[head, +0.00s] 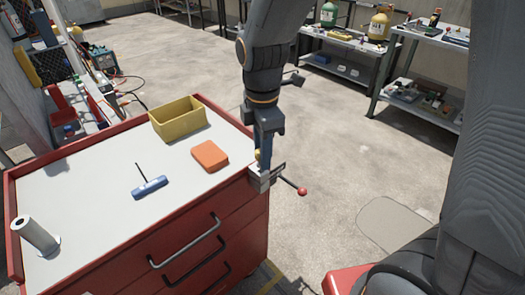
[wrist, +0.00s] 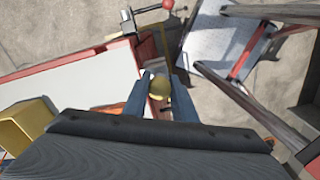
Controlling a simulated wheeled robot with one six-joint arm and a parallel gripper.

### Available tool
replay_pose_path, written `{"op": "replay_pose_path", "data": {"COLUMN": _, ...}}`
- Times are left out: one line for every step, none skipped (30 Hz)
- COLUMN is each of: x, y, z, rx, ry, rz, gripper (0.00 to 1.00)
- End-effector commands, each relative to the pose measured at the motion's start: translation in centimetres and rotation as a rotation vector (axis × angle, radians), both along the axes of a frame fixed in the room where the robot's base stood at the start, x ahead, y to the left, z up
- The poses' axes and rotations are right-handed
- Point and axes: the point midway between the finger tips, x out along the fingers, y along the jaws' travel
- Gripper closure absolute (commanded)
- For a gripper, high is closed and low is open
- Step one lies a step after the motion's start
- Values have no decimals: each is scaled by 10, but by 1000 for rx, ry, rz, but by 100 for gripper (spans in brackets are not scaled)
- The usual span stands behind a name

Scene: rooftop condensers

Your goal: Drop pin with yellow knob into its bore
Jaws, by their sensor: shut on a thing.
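The pin's yellow knob (wrist: 160,86) shows between my gripper's blue-grey fingers (wrist: 158,98) in the wrist view. In the head view a sliver of the yellow knob (head: 257,155) shows beside my gripper (head: 264,160). My gripper is shut on the pin and points down at the right edge of the red cabinet. A grey metal block (head: 260,180) sits at that edge, just under the gripper. The pin's shank is hidden, and I cannot tell whether it is in a bore. No bore opening is visible.
A bar with a red ball (head: 302,191) sticks out to the right of the block. On the cabinet top (head: 90,185) are a yellow bin (head: 178,118), an orange block (head: 210,155), a blue T-handled tool (head: 150,187) and a grey cylinder (head: 38,236). Shelves (head: 425,105) stand far back.

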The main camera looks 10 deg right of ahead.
Motion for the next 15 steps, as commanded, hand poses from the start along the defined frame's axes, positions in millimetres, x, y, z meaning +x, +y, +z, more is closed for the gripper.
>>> {"op": "replay_pose_path", "data": {"x": 0, "y": 0, "z": -2, "rx": 0, "ry": 0, "rz": 0, "gripper": 100}}
{"op": "replay_pose_path", "data": {"x": 0, "y": 0, "z": -2, "rx": 0, "ry": 1, "rz": 0, "gripper": 100}}
{"op": "replay_pose_path", "data": {"x": 0, "y": 0, "z": -3, "rx": 0, "ry": 1, "rz": 0, "gripper": 100}}
{"op": "replay_pose_path", "data": {"x": 0, "y": 0, "z": -4, "rx": 0, "ry": 1, "rz": 0, "gripper": 100}}
{"op": "replay_pose_path", "data": {"x": 0, "y": 0, "z": -5, "rx": 0, "ry": 1, "rz": 0, "gripper": 100}}
{"op": "replay_pose_path", "data": {"x": 0, "y": 0, "z": -6, "rx": 0, "ry": 1, "rz": 0, "gripper": 100}}
{"op": "replay_pose_path", "data": {"x": 0, "y": 0, "z": -6, "rx": 0, "ry": 1, "rz": 0, "gripper": 100}}
{"op": "replay_pose_path", "data": {"x": 0, "y": 0, "z": -7, "rx": 0, "ry": 1, "rz": 0, "gripper": 100}}
{"op": "replay_pose_path", "data": {"x": 0, "y": 0, "z": -8, "rx": 0, "ry": 1, "rz": 0, "gripper": 100}}
{"op": "replay_pose_path", "data": {"x": 0, "y": 0, "z": -8, "rx": 0, "ry": 1, "rz": 0, "gripper": 100}}
{"op": "replay_pose_path", "data": {"x": 0, "y": 0, "z": -8, "rx": 0, "ry": 1, "rz": 0, "gripper": 100}}
{"op": "replay_pose_path", "data": {"x": 0, "y": 0, "z": -9, "rx": 0, "ry": 1, "rz": 0, "gripper": 100}}
{"op": "replay_pose_path", "data": {"x": 0, "y": 0, "z": -9, "rx": 0, "ry": 1, "rz": 0, "gripper": 100}}
{"op": "replay_pose_path", "data": {"x": 0, "y": 0, "z": -9, "rx": 0, "ry": 1, "rz": 0, "gripper": 100}}
{"op": "replay_pose_path", "data": {"x": 0, "y": 0, "z": -9, "rx": 0, "ry": 0, "rz": 0, "gripper": 100}}
